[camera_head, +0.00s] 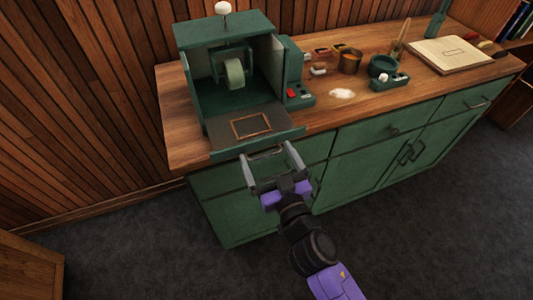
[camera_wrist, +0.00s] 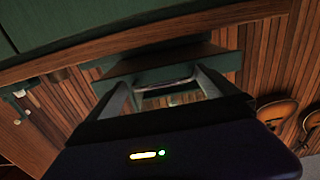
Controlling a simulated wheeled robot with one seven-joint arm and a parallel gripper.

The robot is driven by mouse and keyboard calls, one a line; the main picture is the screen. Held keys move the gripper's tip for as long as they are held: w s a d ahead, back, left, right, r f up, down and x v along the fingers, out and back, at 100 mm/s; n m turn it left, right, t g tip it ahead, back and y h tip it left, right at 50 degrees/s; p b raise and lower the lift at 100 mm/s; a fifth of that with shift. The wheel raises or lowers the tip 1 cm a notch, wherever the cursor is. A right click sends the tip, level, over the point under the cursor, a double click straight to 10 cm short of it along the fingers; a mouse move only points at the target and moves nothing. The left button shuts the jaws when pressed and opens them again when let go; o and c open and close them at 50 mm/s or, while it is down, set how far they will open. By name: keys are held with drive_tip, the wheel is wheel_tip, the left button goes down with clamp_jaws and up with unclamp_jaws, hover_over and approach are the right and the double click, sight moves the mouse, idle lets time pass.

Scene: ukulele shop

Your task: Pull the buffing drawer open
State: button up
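The green buffing box (camera_head: 226,60) stands on the wooden counter with a pale wheel (camera_head: 234,73) inside. A dark tray (camera_head: 225,128) with a brown rectangular outline projects from its base, and its green front (camera_head: 225,153) reaches the counter's front edge. My gripper (camera_head: 269,156) is just in front of this front, its two grey fingers spread wide. In the wrist view, my gripper (camera_wrist: 163,86) is open, with a pale handle bar (camera_wrist: 165,84) between and beyond the fingers. Nothing is seen gripped. Whether a finger touches the handle, I cannot tell.
Green cabinet doors (camera_head: 373,165) lie below the counter. The grey floor (camera_head: 430,245) in front is clear.

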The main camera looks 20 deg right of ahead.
drive_tip(key=s+b, duration=0.2)
drive_tip(key=s, duration=0.4)
drive_tip(key=shift+s, duration=0.35)
drive_tip(key=s+d+g, duration=0.1)
drive_tip(key=s+d, duration=0.1)
drive_tip(key=s, duration=1.2)
drive_tip(key=s+d+r+g, duration=0.1)
drive_tip(key=s+d+g, duration=0.1)
drive_tip(key=s, duration=1.2)
drive_tip(key=shift+s+d, duration=0.2)
drive_tip(key=shift+d, duration=0.05)
